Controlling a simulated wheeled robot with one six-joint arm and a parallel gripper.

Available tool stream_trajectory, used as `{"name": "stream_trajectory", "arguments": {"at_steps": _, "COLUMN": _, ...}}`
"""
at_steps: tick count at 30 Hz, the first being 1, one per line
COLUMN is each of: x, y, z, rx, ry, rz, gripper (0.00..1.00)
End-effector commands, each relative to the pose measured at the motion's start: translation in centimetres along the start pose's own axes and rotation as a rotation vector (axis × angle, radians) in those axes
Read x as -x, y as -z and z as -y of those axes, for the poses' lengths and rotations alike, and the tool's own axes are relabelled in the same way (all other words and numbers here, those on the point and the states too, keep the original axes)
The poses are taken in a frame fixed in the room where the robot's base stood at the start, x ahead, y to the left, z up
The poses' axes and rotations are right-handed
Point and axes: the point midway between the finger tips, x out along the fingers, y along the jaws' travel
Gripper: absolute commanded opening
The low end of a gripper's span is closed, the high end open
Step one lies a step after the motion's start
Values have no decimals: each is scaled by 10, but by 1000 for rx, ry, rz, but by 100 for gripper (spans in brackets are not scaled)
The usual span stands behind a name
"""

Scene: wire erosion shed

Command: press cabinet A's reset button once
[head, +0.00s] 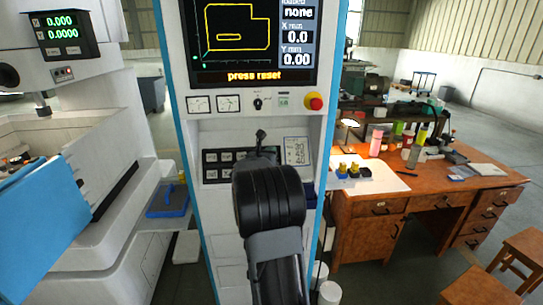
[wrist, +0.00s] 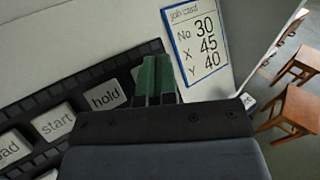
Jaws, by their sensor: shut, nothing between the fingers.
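A white cabinet with blue edges (head: 189,70) stands in front of me; I see no letter A on it. Its screen (head: 250,40) reads "press reset". Below is a black key panel (head: 211,166), partly hidden by my arm. In the wrist view the panel (wrist: 85,75) has pale keys reading "start" (wrist: 54,121) and "hold" (wrist: 105,97), and one ending in "ad" (wrist: 12,148). Contact cannot be told.
A red stop knob (head: 314,102) and a small black selector (head: 258,103) sit above the panel. A job card (wrist: 197,42) is right of the fingertips. A cluttered wooden desk (head: 430,190) stands at right, a white machine (head: 110,220) at left.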

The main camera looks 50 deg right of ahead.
Motion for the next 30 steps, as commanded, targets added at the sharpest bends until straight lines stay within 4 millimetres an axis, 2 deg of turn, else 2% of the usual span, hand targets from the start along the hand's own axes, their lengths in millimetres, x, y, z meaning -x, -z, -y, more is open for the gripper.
{"name": "stream_trajectory", "arguments": {"at_steps": 30, "x": -6, "y": 4, "z": -4, "rx": 0, "ry": 0, "rz": 0, "gripper": 0}}
